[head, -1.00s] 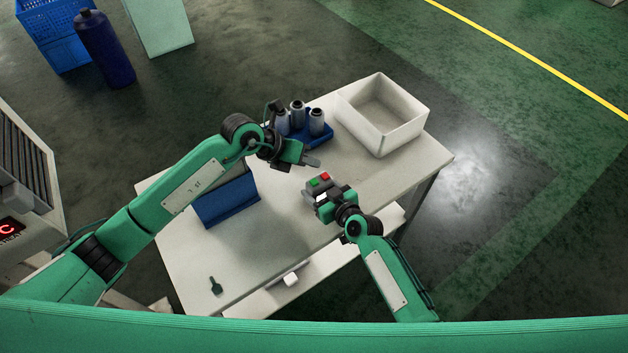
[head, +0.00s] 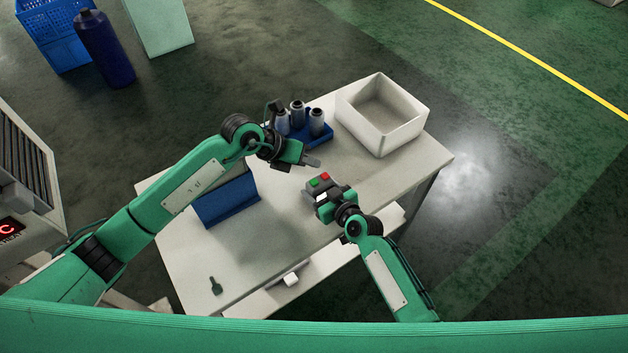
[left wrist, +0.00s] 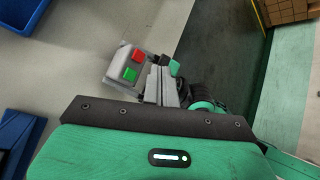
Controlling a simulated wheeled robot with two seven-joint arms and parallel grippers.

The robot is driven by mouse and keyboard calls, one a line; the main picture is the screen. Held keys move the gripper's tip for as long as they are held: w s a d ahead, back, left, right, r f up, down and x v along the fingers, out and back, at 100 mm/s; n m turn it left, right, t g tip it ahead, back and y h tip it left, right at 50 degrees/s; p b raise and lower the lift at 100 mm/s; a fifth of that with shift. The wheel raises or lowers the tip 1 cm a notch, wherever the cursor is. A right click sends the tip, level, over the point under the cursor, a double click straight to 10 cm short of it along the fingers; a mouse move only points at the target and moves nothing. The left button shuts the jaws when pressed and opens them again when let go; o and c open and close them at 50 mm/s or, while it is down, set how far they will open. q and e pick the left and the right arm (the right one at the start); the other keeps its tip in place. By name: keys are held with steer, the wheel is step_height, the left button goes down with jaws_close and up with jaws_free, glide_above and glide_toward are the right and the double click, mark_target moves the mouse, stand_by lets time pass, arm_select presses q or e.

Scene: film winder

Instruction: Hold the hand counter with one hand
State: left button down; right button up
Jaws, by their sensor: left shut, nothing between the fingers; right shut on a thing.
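The hand counter (head: 318,186) is a small grey box with a green and a red button on its top. My right gripper (head: 332,202) is shut on it near the right edge of the table; whether it touches the table I cannot tell. In the left wrist view the counter (left wrist: 124,65) shows beyond my left gripper, with both buttons facing the camera. My left gripper (head: 312,161) is shut and empty, a little above and left of the counter in the head view, apart from it. Its fingers (left wrist: 160,85) show in the left wrist view.
A blue tray (head: 322,138) with several grey cylinders and a white open bin (head: 400,139) stand at the table's back. A blue holder (head: 228,203) sits under my left arm. A dark green key-shaped piece (head: 215,286) lies at the front. The table's (head: 275,230) middle is clear.

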mark_target(314, 183)
stand_by(0.8)
arm_select(q)
step_height(314, 183, up, 4)
steer(key=shift+f, duration=0.1)
stand_by(0.3)
steer(key=shift+f, duration=4.45)
steer(key=shift+f, duration=0.1)
steer(key=shift+f, duration=0.3)
